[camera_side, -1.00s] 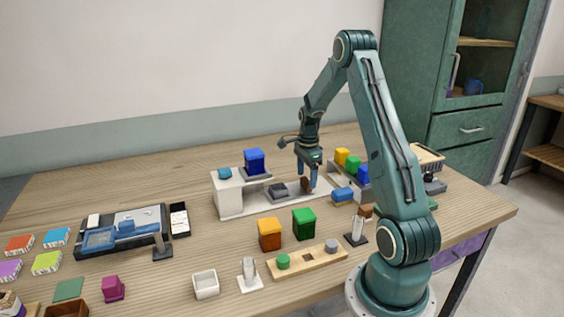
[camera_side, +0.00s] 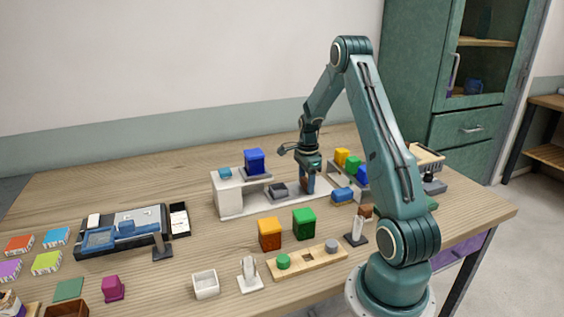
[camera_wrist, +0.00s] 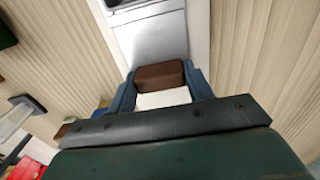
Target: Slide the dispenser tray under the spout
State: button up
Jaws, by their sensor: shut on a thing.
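The dispenser (camera_side: 229,198) is a white stand with a blue hopper (camera_side: 255,160) on its arm and a long white base. The grey dispenser tray (camera_side: 279,189) lies on that base, at the right edge of the overhanging arm. The spout's tip is too small to make out. The tray also shows as a grey surface in the wrist view (camera_wrist: 152,42), with a brown grip block (camera_wrist: 160,75) at its near end. My gripper (camera_side: 307,187) points down over the base and is shut on the brown block, with blue fingers on both sides of it.
Orange (camera_side: 270,233) and green (camera_side: 304,222) canisters stand in front of the base. A blue block (camera_side: 343,195) lies close to the right of my gripper, with a rack of coloured blocks (camera_side: 352,166) behind it. The table behind the dispenser is clear.

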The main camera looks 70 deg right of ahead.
aim_at(295, 191)
jog(key=shift+w+a, duration=1.45)
jog(key=o, duration=1.4)
notch_tip(295, 191, up, 14)
jog(key=shift+f, duration=0.1)
